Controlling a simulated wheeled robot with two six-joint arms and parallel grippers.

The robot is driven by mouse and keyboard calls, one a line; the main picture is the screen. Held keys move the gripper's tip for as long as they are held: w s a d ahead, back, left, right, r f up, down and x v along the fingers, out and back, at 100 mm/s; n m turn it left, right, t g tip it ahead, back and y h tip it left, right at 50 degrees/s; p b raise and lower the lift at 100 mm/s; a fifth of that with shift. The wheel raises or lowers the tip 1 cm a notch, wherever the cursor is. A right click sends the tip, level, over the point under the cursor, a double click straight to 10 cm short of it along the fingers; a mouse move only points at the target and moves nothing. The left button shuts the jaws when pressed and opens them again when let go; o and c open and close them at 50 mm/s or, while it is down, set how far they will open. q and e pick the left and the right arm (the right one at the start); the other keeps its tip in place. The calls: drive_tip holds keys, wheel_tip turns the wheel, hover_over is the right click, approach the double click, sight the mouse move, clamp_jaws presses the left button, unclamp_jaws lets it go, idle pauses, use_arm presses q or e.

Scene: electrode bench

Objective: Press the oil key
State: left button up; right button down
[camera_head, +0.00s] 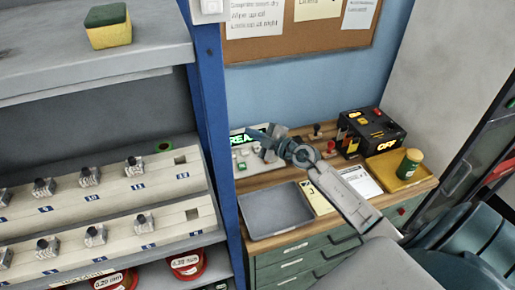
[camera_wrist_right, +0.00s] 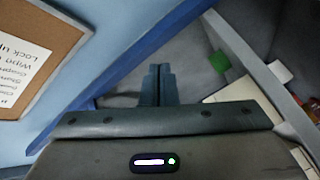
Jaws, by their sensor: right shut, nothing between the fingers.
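A light grey control unit (camera_head: 241,160) with a green lit display, which reads "REA" before it is covered, stands at the back left of the wooden desk. Small round keys show on its face, but I cannot tell which is the oil key. My right gripper (camera_head: 264,150) is in front of the unit's right part and hides some of it. I cannot tell whether it touches a key. In the right wrist view its two fingers (camera_wrist_right: 158,80) are together with nothing between them. My left gripper is not in view.
A grey tray (camera_head: 276,211) lies in front of the unit. A black box (camera_head: 371,132) with an "OFF" display and a yellow tray (camera_head: 388,180) with a green jar (camera_head: 409,163) are at right. A blue post (camera_head: 214,130) borders the desk's left side.

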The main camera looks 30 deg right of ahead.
drive_tip(key=w+d+f+g+h, duration=0.2)
drive_tip(key=d+f+g, duration=0.2)
drive_tip(key=d, duration=0.2)
drive_tip(key=shift+d+f+n, duration=0.15)
drive_tip(key=shift+f+n, duration=0.05)
drive_tip(key=shift+n, duration=0.2)
drive_tip(key=b, duration=0.9)
hover_over(257, 149)
drive_tip(key=s, duration=0.3)
drive_tip(key=f, duration=0.6)
drive_tip(key=shift+s+d, duration=0.2)
drive_tip(key=shift+w+d+f+b, duration=0.1)
drive_tip(key=shift+w+f+b, duration=0.2)
drive_tip(key=shift+f, duration=0.25)
drive_tip(key=shift+w+f+b, duration=0.25)
drive_tip(key=shift+f+b, duration=0.05)
drive_tip(key=shift+f, duration=0.25)
